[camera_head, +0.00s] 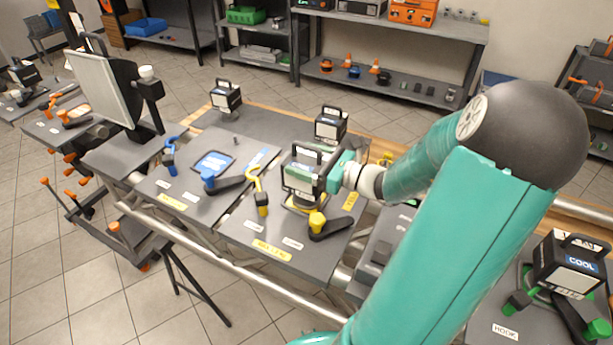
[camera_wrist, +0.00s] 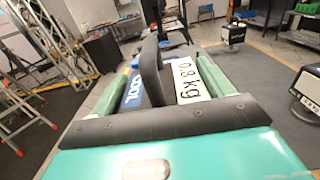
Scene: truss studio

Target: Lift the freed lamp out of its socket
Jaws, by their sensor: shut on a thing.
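The lamp (camera_head: 300,178) is a dark box with a black handle on top, in the middle of the bench in the head view. It also shows in the wrist view (camera_wrist: 158,88), with a blue COOL label and a white 0.8 kg label. My gripper (camera_head: 327,170) reaches it from the right and is shut on its body, one green finger along each side. A yellow socket (camera_head: 293,206) shows just under the lamp, with a yellow-knobbed dark lever (camera_head: 318,222) in front. Whether the lamp's base still sits in the socket cannot be told.
Another lamp (camera_head: 330,125) stands close behind, and one (camera_head: 226,97) stands further left. A blue-marked socket (camera_head: 213,162) with a blue-knobbed lever is empty to the left. A COOL lamp (camera_head: 572,265) stands at the right with green fittings. A tall panel light (camera_head: 105,88) rises at the left.

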